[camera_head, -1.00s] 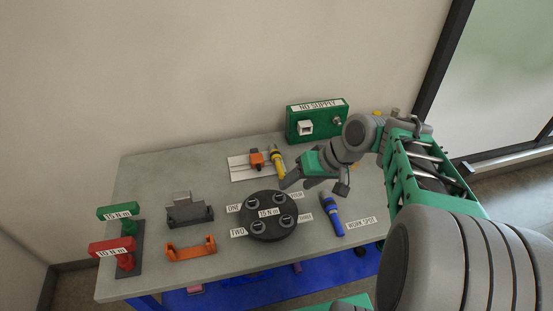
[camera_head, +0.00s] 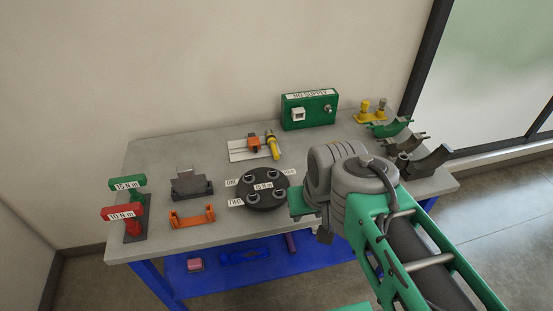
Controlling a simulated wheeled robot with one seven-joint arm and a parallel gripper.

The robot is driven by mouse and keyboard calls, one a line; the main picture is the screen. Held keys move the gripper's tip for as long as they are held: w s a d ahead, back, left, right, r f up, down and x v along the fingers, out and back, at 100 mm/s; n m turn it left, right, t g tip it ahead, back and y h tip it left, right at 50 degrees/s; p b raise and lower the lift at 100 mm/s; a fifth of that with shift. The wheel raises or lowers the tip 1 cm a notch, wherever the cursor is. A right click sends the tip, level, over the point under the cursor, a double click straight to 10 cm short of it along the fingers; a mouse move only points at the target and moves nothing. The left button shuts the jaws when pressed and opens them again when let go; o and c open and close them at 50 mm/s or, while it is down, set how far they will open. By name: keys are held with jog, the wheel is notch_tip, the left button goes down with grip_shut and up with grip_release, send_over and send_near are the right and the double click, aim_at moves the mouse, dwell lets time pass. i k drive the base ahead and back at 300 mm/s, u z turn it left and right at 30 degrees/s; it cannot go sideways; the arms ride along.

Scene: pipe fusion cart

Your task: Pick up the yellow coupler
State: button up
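A yellow cylindrical piece (camera_head: 273,148), which looks like the yellow coupler, lies at the right end of a white plate (camera_head: 240,155) at the back of the table, beside a small orange piece (camera_head: 253,143). My gripper (camera_head: 325,234) is right of the black round disc, nearer the camera than the yellow piece and apart from it. Only part of its green body and a dark finger show; my wrist hides the rest. Its opening and anything between its fingers cannot be seen.
The black disc (camera_head: 262,190) carries several round posts. A grey fixture (camera_head: 191,185), an orange bracket (camera_head: 192,217) and red and green handles (camera_head: 122,213) stand left. A green box (camera_head: 310,110) stands behind. A yellow stand (camera_head: 370,115) and curved cradles (camera_head: 391,128) are right.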

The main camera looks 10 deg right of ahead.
aim_at(271, 139)
jog(key=k, duration=0.8)
jog(key=u, duration=1)
jog(key=i, duration=1.3)
jog(key=u, duration=0.1)
